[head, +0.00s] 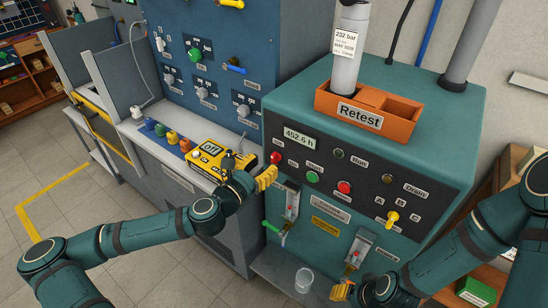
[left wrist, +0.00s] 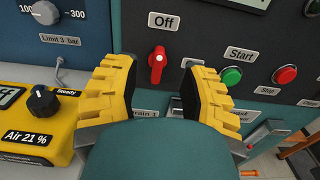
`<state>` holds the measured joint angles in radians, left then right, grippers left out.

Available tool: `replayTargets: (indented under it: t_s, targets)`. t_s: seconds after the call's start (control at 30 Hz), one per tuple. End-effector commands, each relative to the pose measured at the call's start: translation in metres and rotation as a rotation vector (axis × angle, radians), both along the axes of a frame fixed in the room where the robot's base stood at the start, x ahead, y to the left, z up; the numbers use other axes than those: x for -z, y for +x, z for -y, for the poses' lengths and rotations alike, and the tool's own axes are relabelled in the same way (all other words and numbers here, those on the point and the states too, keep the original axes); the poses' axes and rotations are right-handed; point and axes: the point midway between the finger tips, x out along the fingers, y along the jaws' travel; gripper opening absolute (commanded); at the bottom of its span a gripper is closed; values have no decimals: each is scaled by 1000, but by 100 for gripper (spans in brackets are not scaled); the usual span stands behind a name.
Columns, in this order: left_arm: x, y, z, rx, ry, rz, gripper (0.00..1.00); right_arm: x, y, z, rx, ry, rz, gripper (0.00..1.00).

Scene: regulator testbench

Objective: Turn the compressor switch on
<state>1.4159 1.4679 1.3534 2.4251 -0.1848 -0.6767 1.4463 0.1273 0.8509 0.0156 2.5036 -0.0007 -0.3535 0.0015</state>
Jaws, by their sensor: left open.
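The compressor switch is a red rotary knob (left wrist: 157,64) under an "Off" label on the dark panel. It also shows in the head view as a red knob (head: 276,157), just beyond my left gripper (head: 266,176). In the left wrist view the yellow fingers of my left gripper (left wrist: 160,72) are spread apart. The knob stands between and beyond the fingertips, with a gap on both sides. The knob's pointer looks roughly upright, towards "Off". My right gripper (head: 342,291) is low at the front, by the lower drain fittings; its opening cannot be made out.
A green Start button (left wrist: 231,76) and a red Stop button (left wrist: 284,74) sit right of the knob. A yellow analyser box (head: 208,158) stands close left of my left gripper. An orange Retest tray (head: 393,128) holds a cylinder on top. A clear cup (head: 303,280) stands below.

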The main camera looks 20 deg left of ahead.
Motion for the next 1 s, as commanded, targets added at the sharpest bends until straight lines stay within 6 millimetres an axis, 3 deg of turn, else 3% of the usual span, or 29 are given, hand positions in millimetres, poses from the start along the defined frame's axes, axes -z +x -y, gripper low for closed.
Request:
replayTargets:
  t_s: [0.1, 0.3, 0.73, 0.77, 0.87, 1.0]
  targets:
    - [1, 21, 8, 2, 1, 0, 42, 4, 1, 0, 1, 0, 2, 47]
    - [1, 44, 16, 0, 0, -1, 42, 6, 1, 0, 1, 0, 3, 47]
    - [0, 52, 19, -1, -1, -1, 42, 7, 2, 0, 1, 0, 4, 47]
    - [0, 52, 18, -1, -1, -1, 38, 7, 2, 0, 1, 0, 4, 47]
    - [0, 52, 18, -1, -1, -1, 3, 7, 2, 0, 1, 0, 4, 47]
    - [0, 52, 18, -1, 0, -1, 0, 7, 2, 0, 1, 0, 4, 47]
